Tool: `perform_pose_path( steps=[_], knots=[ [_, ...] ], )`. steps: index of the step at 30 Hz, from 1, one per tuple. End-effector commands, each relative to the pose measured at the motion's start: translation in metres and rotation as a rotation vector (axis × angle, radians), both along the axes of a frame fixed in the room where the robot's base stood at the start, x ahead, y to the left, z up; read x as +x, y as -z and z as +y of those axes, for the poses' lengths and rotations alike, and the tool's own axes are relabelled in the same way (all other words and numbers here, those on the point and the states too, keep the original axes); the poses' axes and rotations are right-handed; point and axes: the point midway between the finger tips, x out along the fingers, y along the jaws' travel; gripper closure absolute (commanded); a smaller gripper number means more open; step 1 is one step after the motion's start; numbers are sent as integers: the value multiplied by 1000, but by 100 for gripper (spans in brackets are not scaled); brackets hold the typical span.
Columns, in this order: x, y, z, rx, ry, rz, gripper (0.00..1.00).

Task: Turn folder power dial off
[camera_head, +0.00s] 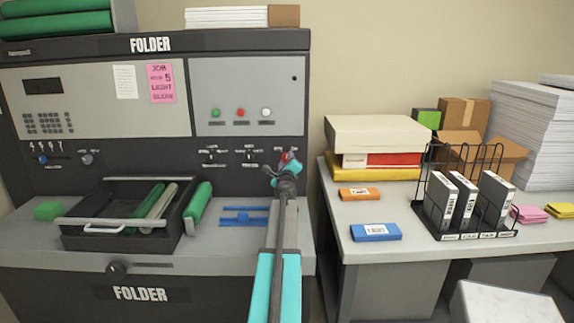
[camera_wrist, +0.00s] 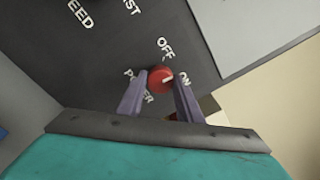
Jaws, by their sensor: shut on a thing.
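The red power dial (camera_wrist: 160,78) sits on the dark panel of the folder machine (camera_head: 150,44). In the wrist view the printed words OFF, ON and POWER surround it. Its white mark points towards ON. My gripper (camera_wrist: 159,83) has its two purple fingers on either side of the dial, shut on it. In the head view my gripper (camera_head: 287,163) is at the right end of the folder's control panel, and the dial is mostly hidden behind it and my arm.
Other knobs (camera_head: 249,155) are on the panel left of my gripper. A dark tray (camera_head: 85,237) with green rollers stands on the folder's ledge. To the right, a table (camera_head: 350,268) holds boxes, a wire rack (camera_head: 424,212) with binders and paper stacks.

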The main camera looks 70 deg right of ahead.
Motion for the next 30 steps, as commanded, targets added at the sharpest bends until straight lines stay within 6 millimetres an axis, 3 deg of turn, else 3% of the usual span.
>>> perform_pose_path(
  steps=[18, 30],
  knots=[
    [0, 7, 1, -207, -5, 544, 90],
    [0, 6, 1, -300, -7, 786, 90]
  ],
)
